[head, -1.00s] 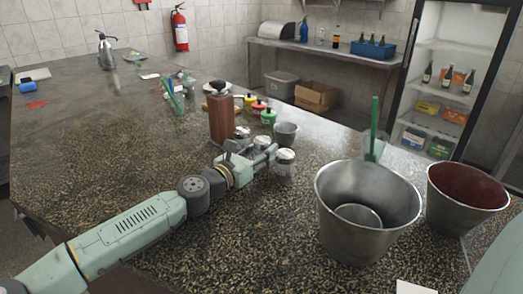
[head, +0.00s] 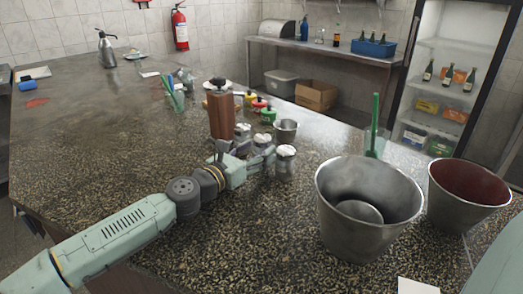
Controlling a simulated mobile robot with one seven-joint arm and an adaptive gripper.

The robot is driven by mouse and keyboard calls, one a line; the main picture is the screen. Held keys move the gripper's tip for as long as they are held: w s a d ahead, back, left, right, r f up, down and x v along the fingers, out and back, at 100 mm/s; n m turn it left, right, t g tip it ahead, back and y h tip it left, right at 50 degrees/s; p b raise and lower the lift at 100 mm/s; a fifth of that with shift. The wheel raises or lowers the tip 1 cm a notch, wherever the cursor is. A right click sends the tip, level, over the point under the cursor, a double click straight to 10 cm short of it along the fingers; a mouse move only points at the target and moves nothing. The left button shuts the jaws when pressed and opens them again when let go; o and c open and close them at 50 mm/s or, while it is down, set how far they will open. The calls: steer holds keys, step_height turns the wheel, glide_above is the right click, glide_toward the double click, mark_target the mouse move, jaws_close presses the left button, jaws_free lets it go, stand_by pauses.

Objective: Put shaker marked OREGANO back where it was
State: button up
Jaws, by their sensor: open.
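A small steel shaker (head: 285,161) with a pale top stands upright on the speckled counter, just right of my gripper's fingertips. More small shakers (head: 242,133) stand just behind my gripper, beside the tall brown wooden mill, partly hidden by it. No label can be read at this size, so I cannot tell which shaker is marked OREGANO. My gripper (head: 266,158) is open and low over the counter, pointing right toward the nearest shaker. Whether the fingers touch it cannot be told.
A brown mill (head: 221,117) stands close behind my gripper. A small steel cup (head: 286,131) and several coloured-top bottles (head: 258,106) are behind. A large steel bucket (head: 369,230) stands at right, beside a red-lined bucket (head: 468,197).

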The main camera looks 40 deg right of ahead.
steer(key=b+v, duration=0.2)
steer(key=v, duration=0.7)
steer(key=shift+s+a+b, duration=0.1)
steer(key=shift+a+b, duration=0.15)
steer(key=shift+b, duration=0.05)
